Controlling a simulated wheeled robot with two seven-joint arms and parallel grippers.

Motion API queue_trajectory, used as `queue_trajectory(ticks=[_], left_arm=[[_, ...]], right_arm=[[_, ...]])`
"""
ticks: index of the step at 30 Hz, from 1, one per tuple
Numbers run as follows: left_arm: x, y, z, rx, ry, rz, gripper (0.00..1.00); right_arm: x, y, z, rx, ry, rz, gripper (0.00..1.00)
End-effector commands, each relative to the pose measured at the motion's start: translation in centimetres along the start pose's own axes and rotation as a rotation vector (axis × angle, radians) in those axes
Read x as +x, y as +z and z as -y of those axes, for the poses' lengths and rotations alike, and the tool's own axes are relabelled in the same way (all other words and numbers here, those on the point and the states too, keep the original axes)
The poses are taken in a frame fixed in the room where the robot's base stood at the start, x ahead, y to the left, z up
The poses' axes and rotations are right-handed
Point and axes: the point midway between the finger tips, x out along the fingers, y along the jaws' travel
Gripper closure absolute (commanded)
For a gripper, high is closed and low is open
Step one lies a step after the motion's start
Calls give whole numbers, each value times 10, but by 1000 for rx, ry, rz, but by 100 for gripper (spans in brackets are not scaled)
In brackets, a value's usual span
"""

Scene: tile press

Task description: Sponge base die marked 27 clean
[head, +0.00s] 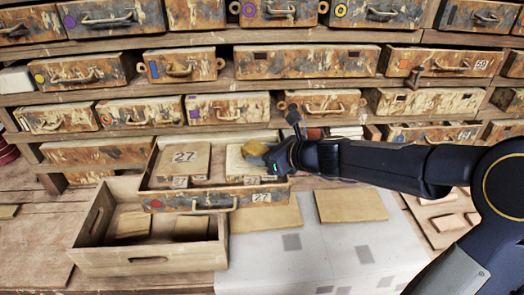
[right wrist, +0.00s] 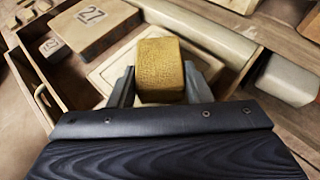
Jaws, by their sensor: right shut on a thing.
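The open drawer (head: 160,203) has a 27 label on its front. In it, a tan die block marked 27 (head: 184,158) lies at the left. A pale flat die (head: 236,163) with a recessed outline lies at the right; I read no number on its top. It also shows in the right wrist view (right wrist: 112,72). My right gripper (head: 269,154) is shut on a yellow-brown sponge (right wrist: 161,65) over the pale die. Whether the sponge touches the die I cannot tell. My left gripper is not in view.
An open wooden crate (head: 150,260) stands below left of the drawer. Flat tan slabs (head: 351,205) lie on the pale bench top at right. Rows of rusty drawers (head: 305,62) fill the back.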

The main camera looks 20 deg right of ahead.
Motion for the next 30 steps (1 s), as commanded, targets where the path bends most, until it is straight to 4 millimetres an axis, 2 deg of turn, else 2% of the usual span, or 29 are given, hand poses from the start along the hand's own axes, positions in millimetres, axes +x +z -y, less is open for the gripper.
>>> queue_trajectory(ticks=[3, 14, 24, 30], left_arm=[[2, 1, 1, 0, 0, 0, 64], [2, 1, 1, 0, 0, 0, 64], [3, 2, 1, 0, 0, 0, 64], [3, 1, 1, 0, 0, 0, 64]], right_arm=[[-5, -6, -7, 1, 5, -5, 75], [-6, -6, -10, 1, 6, -5, 75], [-21, -9, -26, 1, 6, -3, 75], [-22, -9, -26, 1, 4, -2, 75]])
